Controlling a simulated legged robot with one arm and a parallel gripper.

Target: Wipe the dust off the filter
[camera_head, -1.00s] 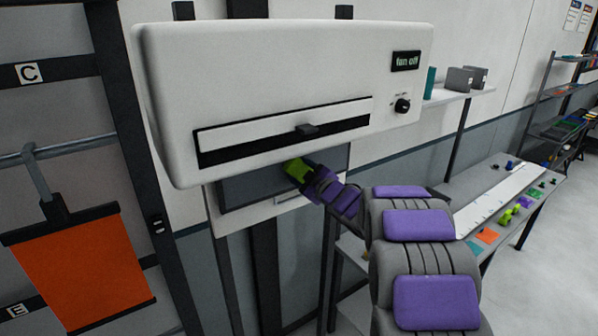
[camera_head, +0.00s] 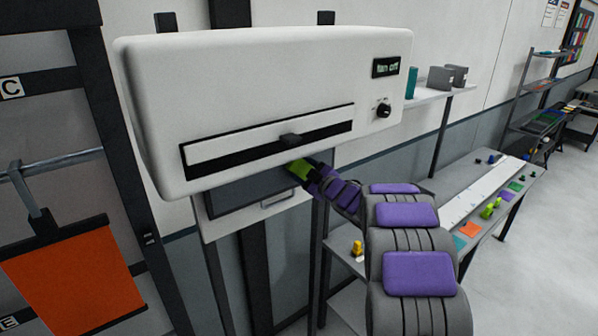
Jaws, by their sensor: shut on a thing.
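A dark grey flat panel (camera_head: 240,195), which looks like the filter, sits in a pale frame under the white fan unit (camera_head: 260,85). Any dust on it is too small to tell. My purple and grey arm reaches up from the lower right. I cannot tell whether the green thing touches the panel. The fingertips are mostly hidden.
The unit's display (camera_head: 386,67) reads "fan off", above a black knob (camera_head: 384,110). A black-framed slot (camera_head: 268,142) crosses its front. An orange sheet (camera_head: 75,280) hangs at left. A workbench (camera_head: 465,215) with small coloured items stands at right; open floor lies beyond.

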